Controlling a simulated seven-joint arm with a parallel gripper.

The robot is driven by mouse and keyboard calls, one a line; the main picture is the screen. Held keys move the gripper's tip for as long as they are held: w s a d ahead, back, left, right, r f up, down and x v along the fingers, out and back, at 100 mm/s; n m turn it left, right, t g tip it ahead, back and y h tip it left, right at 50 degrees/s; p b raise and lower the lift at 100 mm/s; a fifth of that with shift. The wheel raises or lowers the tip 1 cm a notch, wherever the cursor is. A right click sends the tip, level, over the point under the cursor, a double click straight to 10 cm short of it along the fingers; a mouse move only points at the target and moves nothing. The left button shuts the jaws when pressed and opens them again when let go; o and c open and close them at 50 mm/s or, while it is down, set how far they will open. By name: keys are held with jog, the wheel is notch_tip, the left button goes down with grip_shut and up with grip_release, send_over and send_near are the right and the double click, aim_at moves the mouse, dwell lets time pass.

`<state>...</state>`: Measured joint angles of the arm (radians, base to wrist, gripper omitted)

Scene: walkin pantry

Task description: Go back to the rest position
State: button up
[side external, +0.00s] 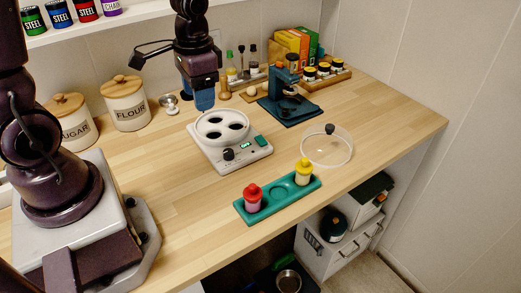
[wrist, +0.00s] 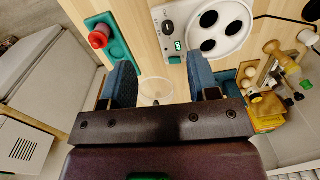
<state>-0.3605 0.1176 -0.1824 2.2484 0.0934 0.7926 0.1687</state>
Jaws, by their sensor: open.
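My gripper (side external: 204,103) hangs in the air over the back of the white device, fingers pointing down. In the wrist view its two blue fingers (wrist: 160,80) stand wide apart with nothing held between them. The white device (side external: 231,152) has a round top with three dark holes, a black knob and a lit green display; it also shows in the wrist view (wrist: 172,12). A clear round lid (side external: 325,150) with a black knob lies on the counter at right.
A teal tray (side external: 276,206) at the front holds a red-capped piece (side external: 252,196) and a yellow-capped piece (side external: 303,170). A blue stand (side external: 288,103), bottles (side external: 241,65) and jars in a wooden rack (side external: 325,75) stand at the back. Sugar (side external: 72,118) and flour canisters (side external: 125,103) stand left.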

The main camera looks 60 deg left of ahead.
jog(key=s+d+r+t, duration=0.3)
jog(key=s+r, duration=0.1)
jog(key=r, duration=0.2)
jog(key=s+d+r+t, duration=0.2)
jog(key=s+d+r, duration=0.1)
jog(key=r, duration=0.4)
jog(key=shift+s+n+t+h, duration=0.3)
jog(key=shift+s+t, duration=0.1)
jog(key=shift+s, duration=0.45)
